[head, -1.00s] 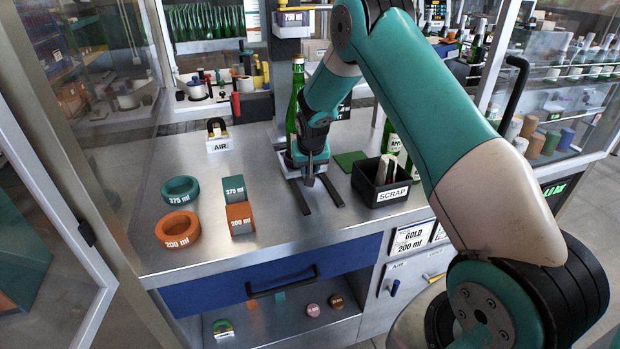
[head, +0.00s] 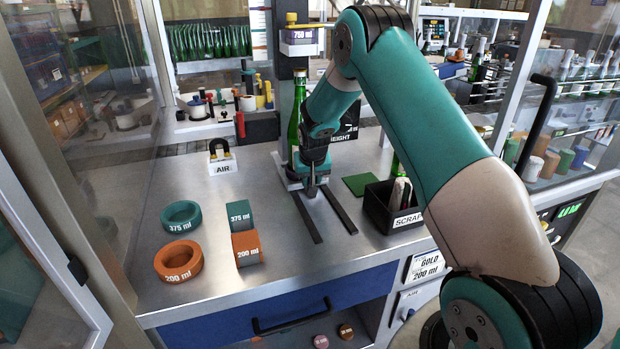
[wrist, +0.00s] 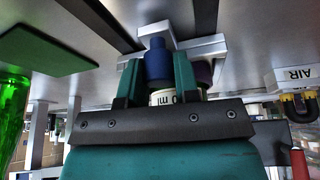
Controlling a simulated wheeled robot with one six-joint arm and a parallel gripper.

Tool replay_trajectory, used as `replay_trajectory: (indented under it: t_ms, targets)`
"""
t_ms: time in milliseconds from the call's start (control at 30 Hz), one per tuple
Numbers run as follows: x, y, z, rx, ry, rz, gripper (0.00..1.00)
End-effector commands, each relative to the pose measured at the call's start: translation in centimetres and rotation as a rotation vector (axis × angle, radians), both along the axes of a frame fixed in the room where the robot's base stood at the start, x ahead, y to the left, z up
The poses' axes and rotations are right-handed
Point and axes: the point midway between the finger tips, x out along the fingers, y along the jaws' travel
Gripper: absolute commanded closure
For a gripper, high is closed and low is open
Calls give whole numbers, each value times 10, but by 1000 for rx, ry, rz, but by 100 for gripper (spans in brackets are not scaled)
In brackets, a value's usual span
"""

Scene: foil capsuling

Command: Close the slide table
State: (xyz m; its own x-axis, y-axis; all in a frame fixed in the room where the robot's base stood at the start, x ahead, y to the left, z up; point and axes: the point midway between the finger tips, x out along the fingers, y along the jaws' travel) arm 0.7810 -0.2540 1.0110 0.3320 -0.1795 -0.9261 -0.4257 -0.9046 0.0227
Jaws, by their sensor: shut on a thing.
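The slide table's two dark rails (head: 308,218) run from the front of the steel bench toward the column. Its pale carriage (head: 284,178) sits at the far end of the rails, near the column base, with a green bottle (head: 293,135) standing upright on it. My gripper (head: 313,190) is low over the rails, at the front of the carriage. In the wrist view my gripper (wrist: 158,85) is shut on a blue knob (wrist: 158,58), close to a silver plate (wrist: 195,48) of the slide table. My arm partly hides the bottle and carriage.
A black scrap bin (head: 392,215) and a green pad (head: 360,185) are right of the rails. Teal (head: 181,215) and orange (head: 178,261) rings and blocks stand left. The AIR stand (head: 222,165) is behind them. The bench between is clear.

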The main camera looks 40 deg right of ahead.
Motion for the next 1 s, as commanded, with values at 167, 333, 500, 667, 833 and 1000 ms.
replay_trajectory:
  t_ms: [167, 333, 500, 667, 833, 1000]
  targets:
    - [4, -1, 3, -4, -17, 1, 48]
    - [3, -1, 2, -2, -12, 0, 46]
    - [2, 1, 4, -3, -11, 1, 46]
    - [-4, 5, 22, -3, -14, 3, 46]
    - [-18, 13, 59, -3, -17, 3, 46]
    - [-33, 20, 100, -4, -18, 3, 46]
